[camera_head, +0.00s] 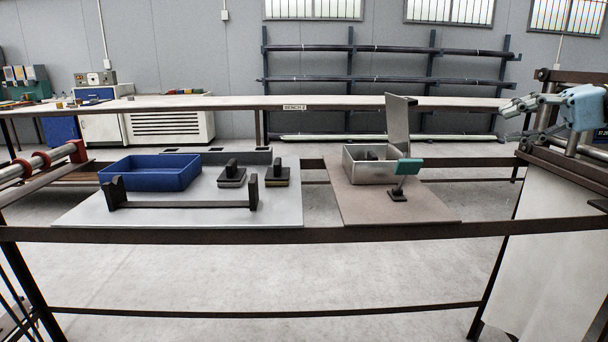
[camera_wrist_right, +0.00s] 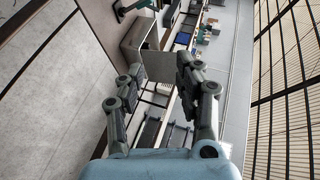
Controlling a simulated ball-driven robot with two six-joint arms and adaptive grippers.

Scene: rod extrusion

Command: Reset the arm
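My right gripper (camera_head: 512,105) is at the upper right of the head view, raised above the bench at its right end. Its pale blue body is on the right and its grey fingers point left. In the right wrist view, the right gripper (camera_wrist_right: 160,66) has its two fingers spread apart with nothing held between them. It touches no object that I can see. My left gripper is in neither view.
The bench holds a blue tray (camera_head: 149,178), a black rod rest (camera_head: 183,204), two black-handled blocks (camera_head: 232,176) (camera_head: 277,175), an open metal box (camera_head: 371,170) and a teal-topped lever (camera_head: 408,167). A dark rail (camera_head: 300,235) runs along the front.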

